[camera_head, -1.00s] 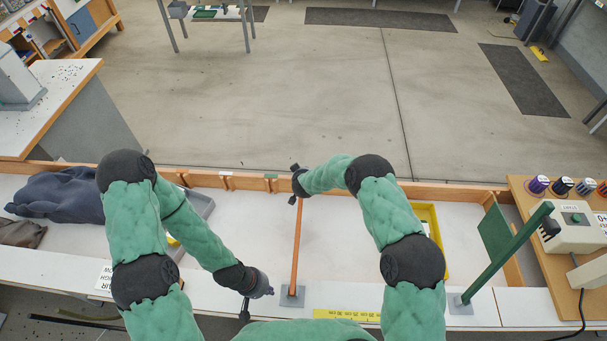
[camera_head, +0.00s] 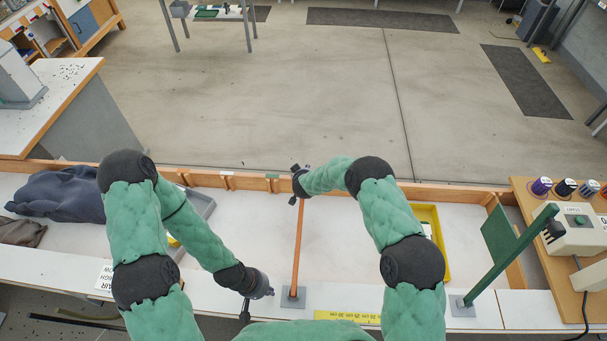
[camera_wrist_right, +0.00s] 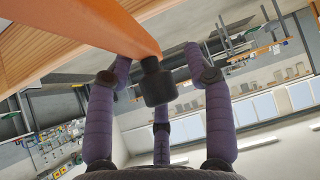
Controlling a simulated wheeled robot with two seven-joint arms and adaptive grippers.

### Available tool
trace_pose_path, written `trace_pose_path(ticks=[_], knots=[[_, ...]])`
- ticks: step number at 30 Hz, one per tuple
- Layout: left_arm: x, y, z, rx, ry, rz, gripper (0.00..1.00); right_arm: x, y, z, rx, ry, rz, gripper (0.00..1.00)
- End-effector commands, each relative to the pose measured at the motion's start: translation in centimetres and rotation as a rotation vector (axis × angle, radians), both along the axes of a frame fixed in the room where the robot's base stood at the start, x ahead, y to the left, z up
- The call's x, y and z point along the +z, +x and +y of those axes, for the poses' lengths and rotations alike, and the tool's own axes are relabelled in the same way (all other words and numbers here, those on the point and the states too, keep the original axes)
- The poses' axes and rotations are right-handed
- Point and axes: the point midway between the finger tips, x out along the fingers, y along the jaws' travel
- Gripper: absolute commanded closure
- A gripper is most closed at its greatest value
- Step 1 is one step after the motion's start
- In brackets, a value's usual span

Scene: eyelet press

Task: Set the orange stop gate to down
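The orange stop gate (camera_head: 297,250) shows in the head view as a thin orange bar running from a grey base plate (camera_head: 292,298) on the near edge of the bench to my right gripper (camera_head: 298,184). In the right wrist view its orange arm (camera_wrist_right: 110,28) comes in from the upper left and ends at a black knob (camera_wrist_right: 158,84). The knob shows between the spread purple fingers of my right gripper (camera_wrist_right: 158,62); I cannot tell whether they touch it. My left gripper (camera_head: 262,287) is left of the gate's base, low in the picture; its fingers are hardly visible.
A green gate (camera_head: 510,255) stands to the right on its own plate. A yellow tray (camera_head: 440,255) is partly behind my right arm. A board (camera_head: 540,240) with several coloured knobs and a box lies far right. Dark cloth (camera_head: 60,195) lies at left.

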Motion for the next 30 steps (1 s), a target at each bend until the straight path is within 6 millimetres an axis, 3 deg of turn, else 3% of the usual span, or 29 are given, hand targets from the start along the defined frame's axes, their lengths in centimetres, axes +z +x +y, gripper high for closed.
trace_pose_path(ticks=[11,30], knots=[[0.0,0.0,0.0,0.0,0.0,0.0,1.0,1.3,-1.1,0.0,-0.001,-0.002,-0.002,0.48],[0.0,0.0,0.0,0.0,0.0,0.0,1.0,7.7,-7.9,0.3,0.001,0.0,-0.001,0.48]])
